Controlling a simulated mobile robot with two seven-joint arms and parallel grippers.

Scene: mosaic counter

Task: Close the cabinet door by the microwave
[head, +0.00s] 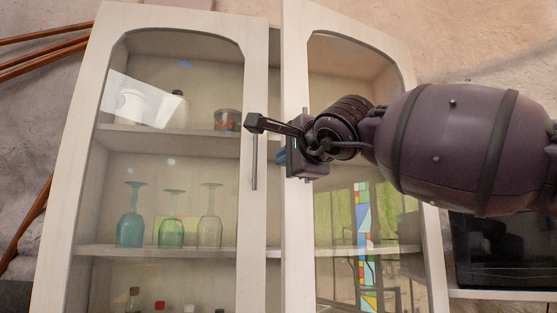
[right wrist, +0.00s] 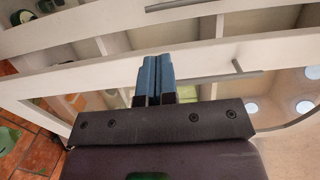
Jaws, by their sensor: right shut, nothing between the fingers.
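The white cabinet has two glass doors. The right-hand door (head: 294,240), on the side of the microwave (head: 505,250), seems ajar; a strip of cabinet interior shows between it and the left-hand door (head: 252,220). My right gripper (head: 282,157) is shut and empty, in front of the right-hand door's inner upright. The arm hides part of that door and most of its handle. In the right wrist view the blue fingertips (right wrist: 157,70) lie over a white door upright; contact cannot be told. My left gripper is not in view.
The left-hand door has a vertical bar handle (head: 255,162) close to my right gripper. Green and clear glasses (head: 172,220), jars and bottles stand on shelves behind the glass. A stone wall (head: 35,110) is at the left.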

